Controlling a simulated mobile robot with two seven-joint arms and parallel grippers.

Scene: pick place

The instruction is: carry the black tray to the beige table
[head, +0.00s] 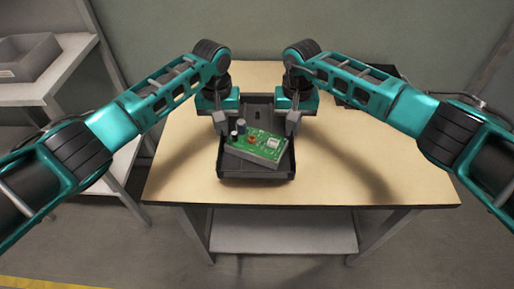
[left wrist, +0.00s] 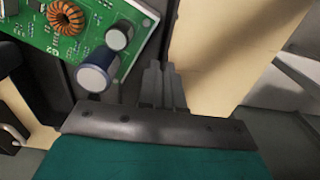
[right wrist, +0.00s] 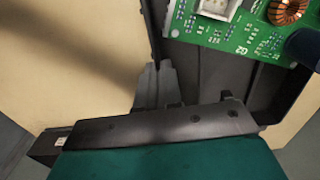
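The black tray (head: 228,168) is over the front middle of the beige table (head: 390,180), level, and appears to rest on it. A green circuit board (head: 262,147) on a grey base lies tilted inside the tray. My left gripper (head: 221,124) is at the tray's left wall and my right gripper (head: 293,124) is at its right wall. In the left wrist view the fingers (left wrist: 163,88) are close together on the wall. In the right wrist view the fingers (right wrist: 155,85) also close on the wall. The tray's underside is hidden.
A flat dark object (head: 350,98) lies at the table's back right, partly behind my right arm. A grey shelf unit (head: 80,60) at the left carries a grey bin (head: 28,58). The table is bare on both sides of the tray.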

